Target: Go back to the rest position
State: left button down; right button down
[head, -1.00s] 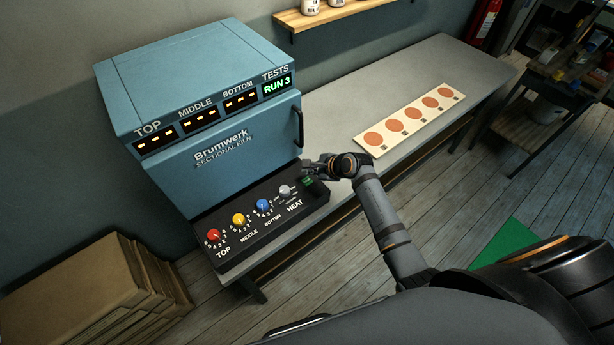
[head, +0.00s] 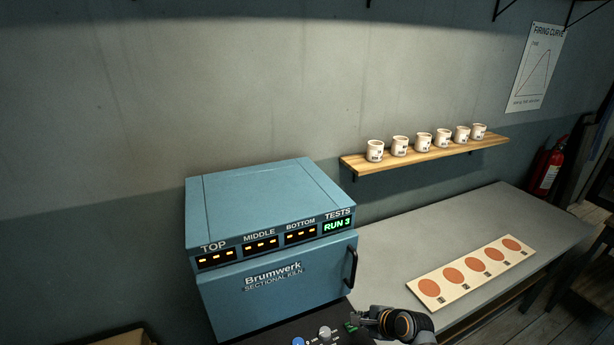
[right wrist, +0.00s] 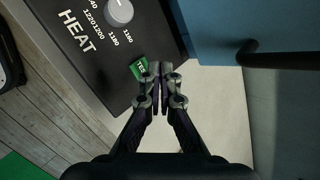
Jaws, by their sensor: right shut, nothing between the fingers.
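My right gripper (head: 362,318) is at the right end of the kiln's control panel, in front of the blue kiln (head: 275,285). In the right wrist view the right gripper (right wrist: 160,68) is shut and empty, its fingertips beside the green button (right wrist: 139,68) at the panel's edge. Whether it touches the button cannot be told. The kiln door is closed. Its display reads RUN 3 under TESTS, and dashes show for TOP, MIDDLE and BOTTOM. The grey heat knob (head: 325,332) is visible; the lower panel is cut off. My left gripper is not in view.
A board with several terracotta discs (head: 475,268) lies on the grey table (head: 400,250) right of the kiln. Several white cups stand on a wooden wall shelf (head: 425,156). A red fire extinguisher (head: 547,168) and a firing curve poster (head: 537,65) are at the right.

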jog(key=s+d+r+n+g+h, duration=0.1)
jog(key=s+d+r+n+h, duration=0.1)
jog(key=s+n, duration=0.5)
jog(key=s+d+r+n+g+h, duration=0.1)
jog(key=s+d+r+n, duration=0.1)
jog(key=s+n, duration=0.55)
jog(key=s+d+r+n+g+h, duration=0.25)
jog(key=s+n, duration=0.25)
jog(key=s, duration=0.5)
jog(key=s+d+f+b, duration=0.2)
jog(key=f+b, duration=0.2)
jog(key=f, duration=1.4)
jog(key=s+d+f+b, duration=0.1)
jog(key=f+b, duration=0.2)
jog(key=f, duration=1.4)
jog(key=s+f+g+b, duration=0.1)
jog(key=s+f+b, duration=0.3)
jog(key=s+f, duration=1.3)
notch_tip(320, 180, down, 2)
jog(key=shift+s+d+f+g, duration=0.1)
jog(key=shift+s+d+g, duration=0.25)
jog(key=shift+d, duration=0.1)
